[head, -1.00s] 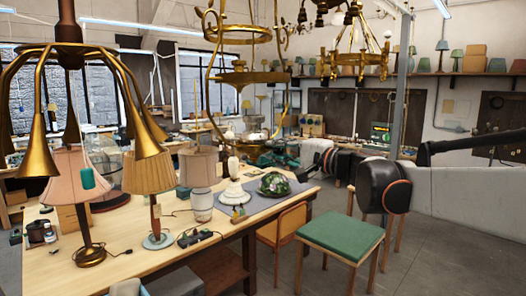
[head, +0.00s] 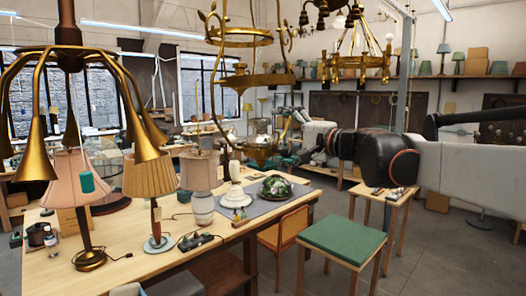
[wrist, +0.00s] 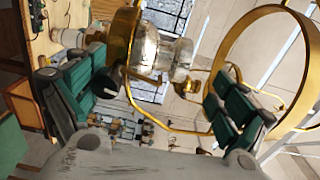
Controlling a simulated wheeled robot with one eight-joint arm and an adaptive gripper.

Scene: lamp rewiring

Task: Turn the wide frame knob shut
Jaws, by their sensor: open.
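The wide brass-framed hanging lamp (head: 245,80) hangs at top centre in the head view, with a glass and brass burner low in its frame. In the wrist view its brass frame (wrist: 305,70) curves at the right, and the cloudy glass part (wrist: 155,50) lies between my finger pads. A small brass knob-like piece (wrist: 190,87) sticks out beside the glass; I cannot tell surely that it is the knob. My gripper (wrist: 160,98) is open, green pads on either side of the burner, with nothing clearly held. In the head view my gripper (head: 298,143) is beside the burner.
A wooden workbench (head: 130,262) with several table lamps stands below and left. A brass lamp with downturned arms (head: 70,60) hangs at the near left. Another chandelier (head: 355,65) hangs behind my arm. A green-seated stool (head: 343,240) stands on the floor.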

